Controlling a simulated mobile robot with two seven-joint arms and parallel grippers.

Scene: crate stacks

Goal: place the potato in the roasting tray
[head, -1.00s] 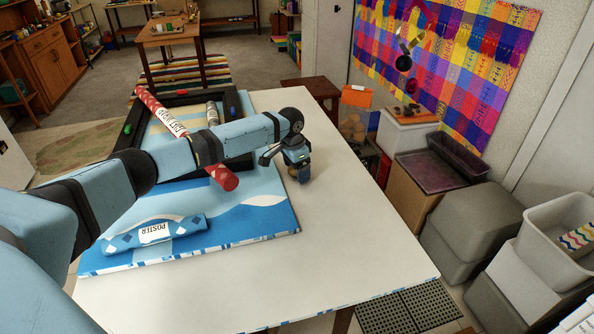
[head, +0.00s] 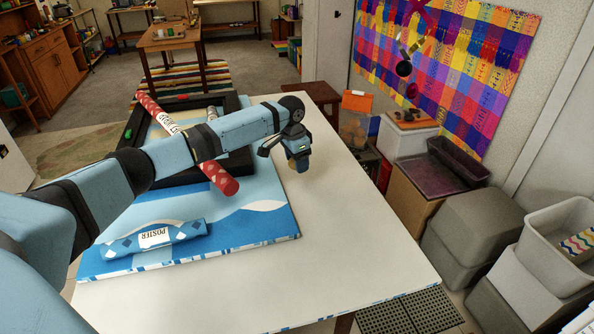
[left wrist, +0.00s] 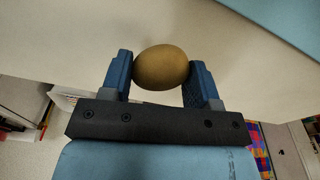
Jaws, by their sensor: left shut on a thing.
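My left gripper (head: 298,158) is shut on the potato (left wrist: 161,68), a smooth brown oval held between the two blue fingers. A black rectangular frame or tray (head: 171,178) lies at the back of the mat, partly hidden by my left arm. I cannot tell whether it is the roasting tray. My right gripper is not in view.
A red-and-white roll (head: 222,180) lies across the black frame. A blue roll marked POSTER (head: 153,237) lies at the mat's front. The white table (head: 345,235) is clear on the right. Crates and boxes (head: 470,220) stand beyond its right edge.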

